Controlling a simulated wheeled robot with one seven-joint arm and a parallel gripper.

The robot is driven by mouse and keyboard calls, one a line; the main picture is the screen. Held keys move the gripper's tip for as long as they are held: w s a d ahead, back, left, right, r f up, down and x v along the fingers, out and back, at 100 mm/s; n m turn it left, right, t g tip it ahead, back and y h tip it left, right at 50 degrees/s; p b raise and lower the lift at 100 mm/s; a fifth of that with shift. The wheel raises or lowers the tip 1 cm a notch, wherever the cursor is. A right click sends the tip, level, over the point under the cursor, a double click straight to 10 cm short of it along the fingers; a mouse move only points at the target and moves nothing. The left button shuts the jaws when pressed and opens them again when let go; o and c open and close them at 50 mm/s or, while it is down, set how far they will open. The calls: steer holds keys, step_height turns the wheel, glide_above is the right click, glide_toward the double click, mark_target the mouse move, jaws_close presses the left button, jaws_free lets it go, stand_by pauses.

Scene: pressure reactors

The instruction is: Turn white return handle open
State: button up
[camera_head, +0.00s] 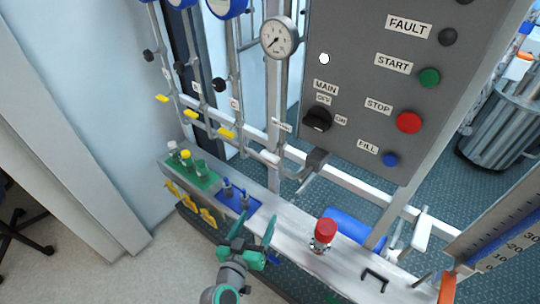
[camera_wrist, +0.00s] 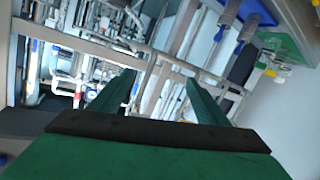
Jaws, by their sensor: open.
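A small white handle (camera_head: 263,157) sits on the pipe rail below the gauge, in line with several yellow handles (camera_head: 226,132). A larger white lever-like part (camera_head: 422,230) stands at the lower right. I cannot read a return label on either one. My gripper (camera_head: 254,232) is open and empty, with green fingers, at the front edge of the bench ledge. It is below the small white handle in the picture and well apart from both white parts. In the wrist view my open fingers (camera_wrist: 160,82) point at blurred pipework; I cannot pick out the handle there.
A grey control panel (camera_head: 360,80) hangs above the rail at the right. A red-topped valve (camera_head: 324,233), a blue tray (camera_head: 237,200) and a green tray (camera_head: 190,172) sit on the ledge. A black bracket (camera_head: 375,280) stands at the front right. Open floor lies at left.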

steer(key=w+a+r+m+h, duration=0.1)
steer(key=w+r+m+h, duration=0.1)
steer(key=w+r, duration=0.35)
steer(key=m+h, duration=0.4)
glide_toward(267, 158)
steer(key=shift+g, duration=0.3)
steer(key=x, duration=1.1)
steer(key=shift+w+r, duration=0.2)
steer(key=shift+r, duration=0.1)
steer(key=c, duration=1)
